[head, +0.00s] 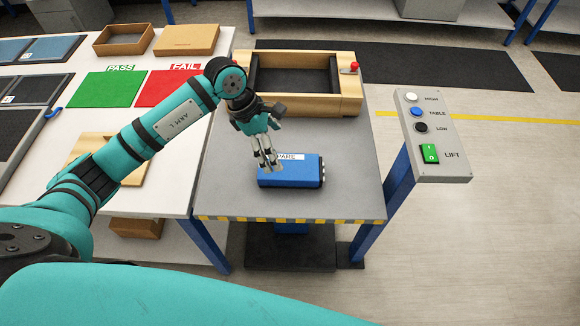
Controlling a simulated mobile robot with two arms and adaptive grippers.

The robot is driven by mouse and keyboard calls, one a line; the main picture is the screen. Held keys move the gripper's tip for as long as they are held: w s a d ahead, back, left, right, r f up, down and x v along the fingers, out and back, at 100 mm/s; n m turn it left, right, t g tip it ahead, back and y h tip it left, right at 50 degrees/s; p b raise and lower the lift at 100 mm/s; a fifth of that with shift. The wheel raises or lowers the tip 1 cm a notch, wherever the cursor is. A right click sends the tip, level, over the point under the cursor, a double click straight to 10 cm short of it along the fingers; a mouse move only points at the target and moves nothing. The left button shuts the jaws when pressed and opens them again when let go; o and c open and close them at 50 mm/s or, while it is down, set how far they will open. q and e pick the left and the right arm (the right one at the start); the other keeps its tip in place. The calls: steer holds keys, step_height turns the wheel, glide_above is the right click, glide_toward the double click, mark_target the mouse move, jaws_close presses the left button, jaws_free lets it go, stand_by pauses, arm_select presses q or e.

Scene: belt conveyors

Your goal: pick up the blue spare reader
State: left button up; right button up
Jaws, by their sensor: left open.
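The blue spare reader (303,173) lies on the grey top of the lift table (345,195), near its front edge. It is a blue block with a white label, partly covered, that ends in "PARE". My left gripper (267,167) is open and points down over the left part of the reader. Its fingertips overlap the reader in the picture; I cannot tell whether they touch it. My right gripper is not in view.
A wooden frame (349,87) with a red knob stands at the table's back. A control post (440,150) with buttons stands right. Left is a white table (100,110) with green PASS (105,89) and red FAIL (170,88) mats and cardboard boxes. The grey top's right side is clear.

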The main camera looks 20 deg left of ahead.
mark_target(289, 167)
arm_select(q)
steer(key=p+x, duration=0.1)
steer(key=x, duration=0.4)
steer(key=shift+d, duration=0.1)
steer(key=p+x, duration=0.1)
steer(key=x, duration=0.1)
steer(key=p+x, duration=0.1)
steer(key=x, duration=0.1)
steer(key=shift+s+d+f, duration=0.15)
steer(key=shift+d+f, duration=0.1)
steer(key=shift+f, duration=0.4)
steer(key=shift+c, duration=0.3)
steer(key=c, duration=1.3)
